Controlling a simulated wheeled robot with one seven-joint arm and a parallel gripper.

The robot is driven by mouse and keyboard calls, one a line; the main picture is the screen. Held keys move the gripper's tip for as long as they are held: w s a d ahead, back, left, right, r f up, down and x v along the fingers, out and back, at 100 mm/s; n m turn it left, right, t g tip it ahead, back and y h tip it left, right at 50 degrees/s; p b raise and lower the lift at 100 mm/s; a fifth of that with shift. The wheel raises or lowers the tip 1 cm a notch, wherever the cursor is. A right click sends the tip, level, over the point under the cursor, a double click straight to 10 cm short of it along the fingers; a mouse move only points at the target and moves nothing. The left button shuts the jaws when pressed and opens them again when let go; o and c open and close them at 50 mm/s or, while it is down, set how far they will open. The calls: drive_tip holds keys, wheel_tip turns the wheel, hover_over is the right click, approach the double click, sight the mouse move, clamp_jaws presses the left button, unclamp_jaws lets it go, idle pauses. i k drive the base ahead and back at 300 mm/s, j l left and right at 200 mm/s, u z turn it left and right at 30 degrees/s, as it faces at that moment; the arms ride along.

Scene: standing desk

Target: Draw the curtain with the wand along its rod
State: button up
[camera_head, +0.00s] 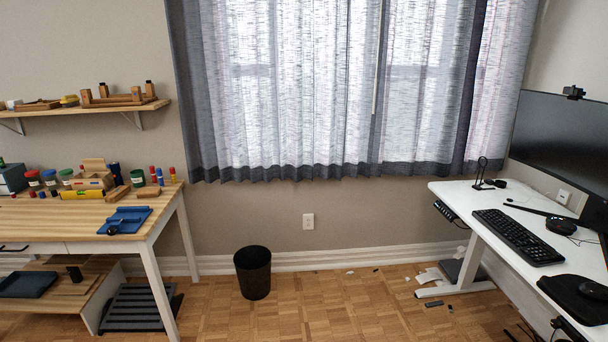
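The curtain (290,90) hangs over the window in the upper middle and right of the head view. It is sheer and pale, with dark grey side strips and a dark grey bottom hem, and daylight comes through it. It spans the window from the left dark edge to behind the monitor. A thin pale vertical stick, seemingly the wand (377,70), hangs in front of the curtain right of its middle and ends above the hem. The rod is above the top of the picture and is hidden. My gripper is not in view.
A wooden workbench (60,215) with several jars and tools stands left, under a wall shelf (95,108). A white standing desk (500,200) with a keyboard and monitor (560,140) stands right.

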sight(367, 17)
drive_tip(key=i, duration=1.95)
drive_tip(key=i+z, duration=0.1)
drive_tip(key=i, duration=0.4)
drive_tip(key=i+j+z, duration=0.15)
drive_tip(key=i, duration=0.4)
drive_tip(key=i+j+z, duration=0.1)
drive_tip(key=i, duration=0.4)
drive_tip(key=i+z, duration=0.2)
drive_tip(key=k+j, duration=0.05)
drive_tip(key=k, duration=0.05)
